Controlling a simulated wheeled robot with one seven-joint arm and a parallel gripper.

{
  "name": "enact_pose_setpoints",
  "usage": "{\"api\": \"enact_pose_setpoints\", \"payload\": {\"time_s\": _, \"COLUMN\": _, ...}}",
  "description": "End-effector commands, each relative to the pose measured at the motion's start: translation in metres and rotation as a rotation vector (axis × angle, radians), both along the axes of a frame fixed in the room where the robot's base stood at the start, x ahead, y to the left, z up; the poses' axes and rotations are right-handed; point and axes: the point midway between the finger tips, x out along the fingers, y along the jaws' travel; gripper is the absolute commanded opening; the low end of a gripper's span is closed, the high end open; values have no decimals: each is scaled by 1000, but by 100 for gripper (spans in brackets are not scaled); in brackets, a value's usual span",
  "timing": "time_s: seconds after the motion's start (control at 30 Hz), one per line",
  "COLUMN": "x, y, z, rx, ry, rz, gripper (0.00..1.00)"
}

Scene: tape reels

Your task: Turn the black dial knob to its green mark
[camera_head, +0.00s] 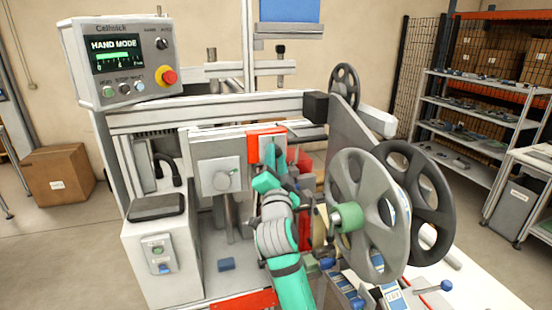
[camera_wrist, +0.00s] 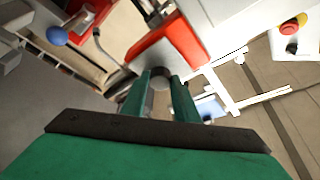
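My gripper (camera_head: 268,160) is at the red-edged panel (camera_head: 265,132) of the machine, in the middle of the head view. In the wrist view its two green fingers (camera_wrist: 160,82) are apart, pointing at a red part (camera_wrist: 165,45). A small dark grey round piece (camera_wrist: 160,76) shows between the fingertips; I cannot tell if they touch it or if it is the dial knob. A small black knob (camera_head: 162,43) is on the control box at upper left, away from my gripper. I cannot make out a green mark; my gripper covers part of the red-edged panel.
Large spoked reels (camera_head: 368,212) stand close on the right. The control box (camera_head: 120,62) has a red stop button (camera_head: 169,76) and a lit screen. A machine beam (camera_head: 230,115) runs behind.

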Motion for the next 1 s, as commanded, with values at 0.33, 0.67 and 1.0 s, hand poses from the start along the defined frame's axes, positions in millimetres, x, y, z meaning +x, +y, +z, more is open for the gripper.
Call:
{"api": "enact_pose_setpoints", "payload": {"time_s": 0.33, "x": 0, "y": -1, "z": -1, "rx": -86, "ry": -28, "rz": -1, "gripper": 5}}
{"api": "enact_pose_setpoints", "payload": {"time_s": 0.67, "x": 1, "y": -4, "z": -3, "rx": -323, "ry": -103, "rz": -3, "gripper": 5}}
{"api": "enact_pose_setpoints", "payload": {"time_s": 1.0, "x": 2, "y": -6, "z": -3, "rx": -542, "ry": -175, "rz": -2, "gripper": 5}}
